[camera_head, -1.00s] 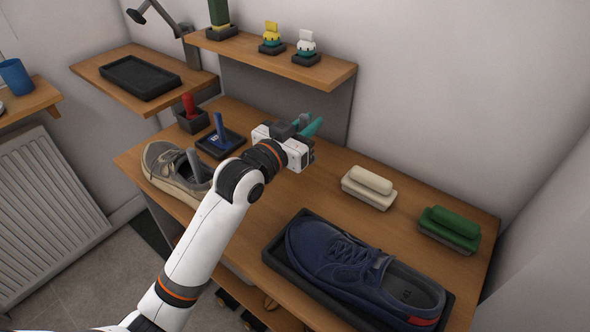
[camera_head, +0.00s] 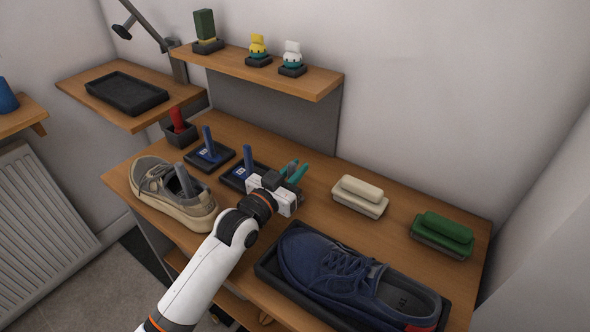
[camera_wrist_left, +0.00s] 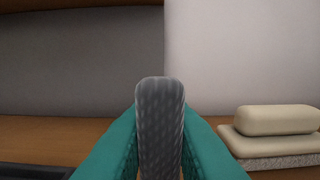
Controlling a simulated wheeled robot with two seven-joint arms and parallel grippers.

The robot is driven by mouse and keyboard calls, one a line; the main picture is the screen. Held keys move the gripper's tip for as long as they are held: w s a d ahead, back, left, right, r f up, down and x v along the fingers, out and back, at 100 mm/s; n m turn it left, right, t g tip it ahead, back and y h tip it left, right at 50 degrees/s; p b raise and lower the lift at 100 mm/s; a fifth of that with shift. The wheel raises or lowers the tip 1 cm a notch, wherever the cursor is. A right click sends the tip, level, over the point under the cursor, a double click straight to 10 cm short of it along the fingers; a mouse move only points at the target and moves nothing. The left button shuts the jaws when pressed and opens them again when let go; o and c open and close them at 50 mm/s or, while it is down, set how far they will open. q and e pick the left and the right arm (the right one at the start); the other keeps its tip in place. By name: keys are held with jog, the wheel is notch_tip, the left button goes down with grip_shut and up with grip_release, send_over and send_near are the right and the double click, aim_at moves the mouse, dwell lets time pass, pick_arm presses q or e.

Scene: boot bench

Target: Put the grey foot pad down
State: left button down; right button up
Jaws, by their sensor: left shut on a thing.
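My left gripper (camera_head: 294,172) is low over the middle of the bench, left of the cream brush. In the left wrist view its teal fingers (camera_wrist_left: 160,150) are shut on a grey, round-topped, patterned piece, the grey foot pad (camera_wrist_left: 160,115). The piece stands upright between the fingers. Its lower end is out of that picture, and in the head view the gripper hides it, so I cannot tell whether it touches the bench. My right gripper is not in view.
The wooden bench (camera_head: 320,210) holds a beige shoe (camera_head: 172,190) with a grey upright piece inside, two dark trays with blue uprights (camera_head: 208,155), a cream brush (camera_head: 360,195), a green brush (camera_head: 443,234) and a navy shoe (camera_head: 350,272) in a tray. A shelf (camera_head: 300,82) overhangs behind.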

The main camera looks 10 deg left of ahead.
pick_arm(q)
jog(key=shift+f, duration=0.1)
jog(key=c, duration=1.3)
grip_release()
jog(key=shift+c, duration=0.2)
jog(key=b+v, duration=0.1)
jog(key=v, duration=1.1)
